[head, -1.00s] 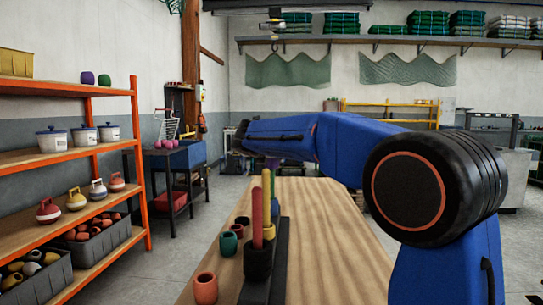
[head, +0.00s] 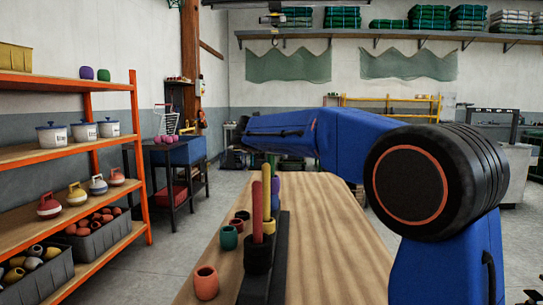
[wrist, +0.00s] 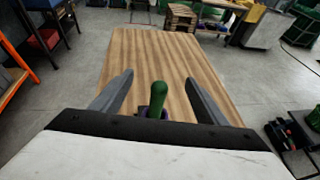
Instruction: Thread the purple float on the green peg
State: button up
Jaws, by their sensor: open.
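In the wrist view a green peg (wrist: 158,99) stands upright between the spread fingers of my gripper (wrist: 160,78). The gripper is open, with a gap between each finger and the peg. The purple float (wrist: 144,113) shows as small purple patches on both sides of the peg's lower part, so it appears to be around the peg. Its lower side is hidden by the gripper body, so I cannot tell how low it sits. In the head view the gripper is not clearly visible.
A red peg (head: 257,211) and a yellow peg (head: 267,192) stand on a dark base along the wooden table (head: 330,240). Loose floats, an orange-red one (head: 206,283) and a green one (head: 228,238) among them, stand left of it. The table's right side is clear.

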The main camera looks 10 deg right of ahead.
jog(key=v, duration=1.7)
jog(key=shift+s, duration=0.15)
